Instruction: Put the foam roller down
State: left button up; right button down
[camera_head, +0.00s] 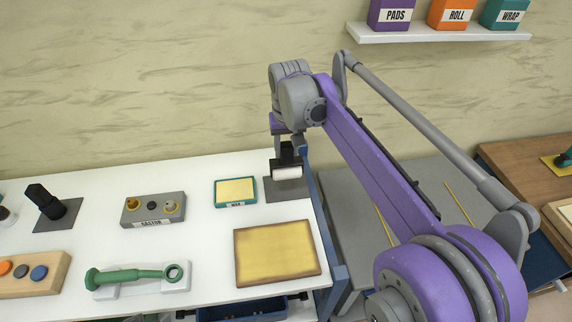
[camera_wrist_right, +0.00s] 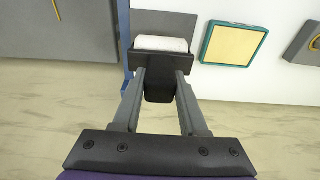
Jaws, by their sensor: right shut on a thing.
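The foam roller (camera_head: 287,172) has a white cylinder and a black handle, and it is at the right end of the white table. My right gripper (camera_head: 287,153) is shut on its black handle from above. The white cylinder is over a dark grey mat (camera_head: 283,196); I cannot tell if it touches it. In the right wrist view the white roller (camera_wrist_right: 161,44) shows beyond the fingertips of my right gripper (camera_wrist_right: 161,72), with the grey mat (camera_wrist_right: 165,24) behind it. My left gripper is not in view.
Left of the mat is a teal tray with a yellow pad (camera_head: 235,192); nearer is a brown-edged yellow board (camera_head: 277,253). A grey fixture block (camera_head: 153,209) and a green tool (camera_head: 125,275) lie further left. A blue post (camera_head: 325,215) borders the table's right edge.

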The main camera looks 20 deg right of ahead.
aim_at(286, 161)
jog(key=shift+w+f, duration=0.1)
jog(key=shift+f, duration=2.15)
jog(key=shift+f, duration=0.2)
jog(key=shift+c, duration=2.2)
grip_release()
jog(key=shift+r, duration=0.15)
